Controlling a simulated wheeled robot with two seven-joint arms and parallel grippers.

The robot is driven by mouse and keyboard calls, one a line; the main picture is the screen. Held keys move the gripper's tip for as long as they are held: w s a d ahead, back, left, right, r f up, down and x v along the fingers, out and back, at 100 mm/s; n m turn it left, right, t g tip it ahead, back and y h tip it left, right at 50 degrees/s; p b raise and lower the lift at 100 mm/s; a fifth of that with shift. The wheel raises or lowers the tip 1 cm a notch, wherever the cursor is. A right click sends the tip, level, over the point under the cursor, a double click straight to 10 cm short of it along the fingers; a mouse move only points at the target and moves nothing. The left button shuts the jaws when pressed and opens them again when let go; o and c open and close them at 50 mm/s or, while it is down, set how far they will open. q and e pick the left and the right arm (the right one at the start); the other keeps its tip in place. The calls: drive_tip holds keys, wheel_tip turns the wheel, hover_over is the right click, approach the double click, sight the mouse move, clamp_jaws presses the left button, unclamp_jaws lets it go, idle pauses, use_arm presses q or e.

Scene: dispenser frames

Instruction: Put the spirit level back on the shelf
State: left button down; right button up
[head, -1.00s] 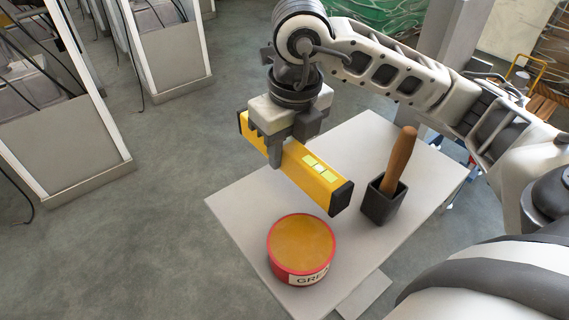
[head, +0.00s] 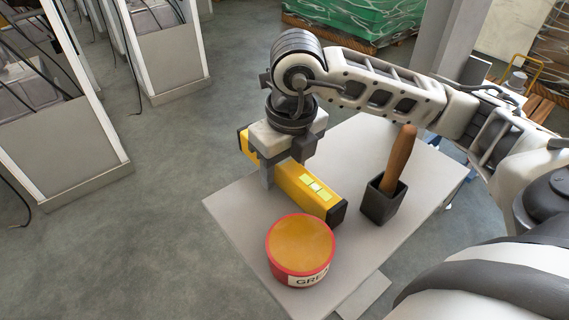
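The spirit level (head: 301,188) is a yellow bar with black ends and pale green vials. It lies lengthwise from upper left to lower right over the grey shelf top (head: 235,225). My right gripper (head: 275,180) points down with its fingers on either side of the level, shut on it left of the vials. The level is low over the top, behind the grease tin; I cannot tell whether it touches the surface. My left gripper is not in view.
A red tin of grease (head: 300,250) stands at the front. A dark square holder (head: 383,203) with a wooden-handled tool (head: 399,158) stands to the right of the level. Grey cabinets (head: 60,150) stand at the left across open floor.

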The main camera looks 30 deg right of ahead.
sight(290, 166)
drive_tip(key=shift+r+p, duration=0.35)
wheel_tip(290, 166, up, 12)
drive_tip(key=s+p, duration=0.1)
drive_tip(key=shift+s+f, duration=0.2)
drive_tip(key=shift+f, duration=0.05)
